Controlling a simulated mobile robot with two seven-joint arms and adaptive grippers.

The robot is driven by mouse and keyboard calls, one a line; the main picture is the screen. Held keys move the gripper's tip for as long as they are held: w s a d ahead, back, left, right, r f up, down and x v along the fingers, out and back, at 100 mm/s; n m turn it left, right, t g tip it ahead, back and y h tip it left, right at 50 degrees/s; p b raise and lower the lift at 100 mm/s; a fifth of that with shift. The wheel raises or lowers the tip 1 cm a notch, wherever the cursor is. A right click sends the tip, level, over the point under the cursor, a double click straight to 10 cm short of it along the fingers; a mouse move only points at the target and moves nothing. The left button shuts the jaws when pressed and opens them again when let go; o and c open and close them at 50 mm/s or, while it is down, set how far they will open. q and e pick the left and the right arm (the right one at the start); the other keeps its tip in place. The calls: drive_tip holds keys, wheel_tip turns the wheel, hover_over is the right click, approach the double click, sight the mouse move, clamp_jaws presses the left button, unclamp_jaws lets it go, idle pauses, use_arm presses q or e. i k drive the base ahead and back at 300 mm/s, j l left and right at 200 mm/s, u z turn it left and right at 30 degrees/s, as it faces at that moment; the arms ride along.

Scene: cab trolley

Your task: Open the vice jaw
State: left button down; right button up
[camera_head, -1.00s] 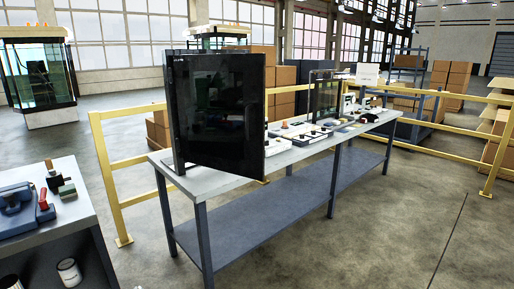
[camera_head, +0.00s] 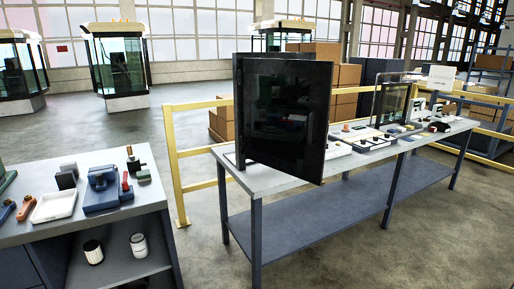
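A blue vice-like tool (camera_head: 103,191) sits on the grey workbench (camera_head: 28,236) at the left, near the bench's right end. A red-handled part (camera_head: 126,184) stands at its right side. It is too small to tell how far its jaw is open. Neither of my grippers is in view.
Beside the blue tool are a white tray (camera_head: 54,206), dark blocks (camera_head: 67,176) and a wooden-handled item (camera_head: 133,164). Two cans (camera_head: 93,252) stand on the shelf below. A long table (camera_head: 275,180) with a dark panel (camera_head: 288,115) stands to the right, before a yellow rail (camera_head: 177,185).

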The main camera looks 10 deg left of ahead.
sight(101, 178)
drive_tip(key=u, duration=1.55)
drive_tip(key=i+l, duration=0.4)
drive_tip(key=i+l+z, duration=0.05)
drive_tip(key=i, duration=0.05)
